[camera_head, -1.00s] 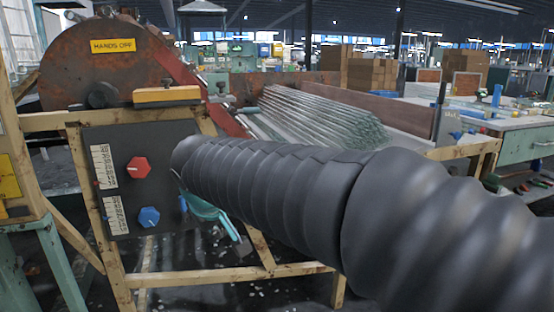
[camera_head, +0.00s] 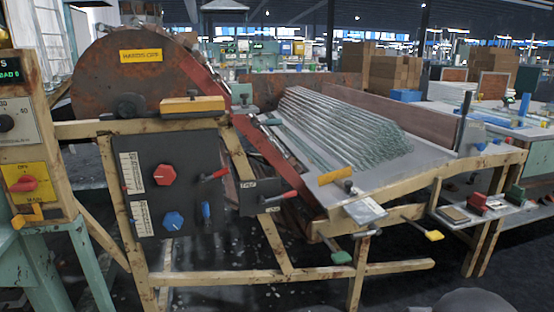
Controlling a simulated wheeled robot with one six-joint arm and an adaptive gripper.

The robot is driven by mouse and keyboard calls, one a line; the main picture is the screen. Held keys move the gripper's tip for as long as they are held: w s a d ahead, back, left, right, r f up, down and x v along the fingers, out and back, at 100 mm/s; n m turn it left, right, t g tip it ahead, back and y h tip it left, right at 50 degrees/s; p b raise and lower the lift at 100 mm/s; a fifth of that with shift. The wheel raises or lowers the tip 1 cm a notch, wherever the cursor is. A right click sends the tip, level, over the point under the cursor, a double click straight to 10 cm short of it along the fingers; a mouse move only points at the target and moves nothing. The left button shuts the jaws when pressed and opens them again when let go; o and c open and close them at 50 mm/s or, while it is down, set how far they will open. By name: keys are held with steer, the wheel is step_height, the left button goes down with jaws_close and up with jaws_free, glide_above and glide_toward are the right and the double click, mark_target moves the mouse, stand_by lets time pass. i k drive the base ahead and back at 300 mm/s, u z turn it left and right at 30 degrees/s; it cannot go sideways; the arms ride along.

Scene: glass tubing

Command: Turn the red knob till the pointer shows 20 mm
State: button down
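The red knob (camera_head: 164,175) is on a dark upright panel (camera_head: 193,160) at the left of the machine. A white scale (camera_head: 132,173) with dark marks is mounted just left of the knob. A small reddish pointer seems to be at the scale's left edge, but its reading is too small to make out. A blue knob (camera_head: 173,221) and a second white scale (camera_head: 143,218) are below. My gripper is not in view; only dark rounded parts, probably of my arm, show at the bottom right edge. Nothing visible touches the red knob.
A yellow switch plate (camera_head: 25,183) with a red handle is at far left. Glass tubes (camera_head: 340,120) lie on the sloping bed. The space before the panel looks clear.

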mark_target(164, 174)
steer(key=u, duration=1.3)
steer(key=k, duration=0.65)
steer(key=u, duration=0.55)
steer(key=i, duration=1.6)
steer(key=z, duration=1.05)
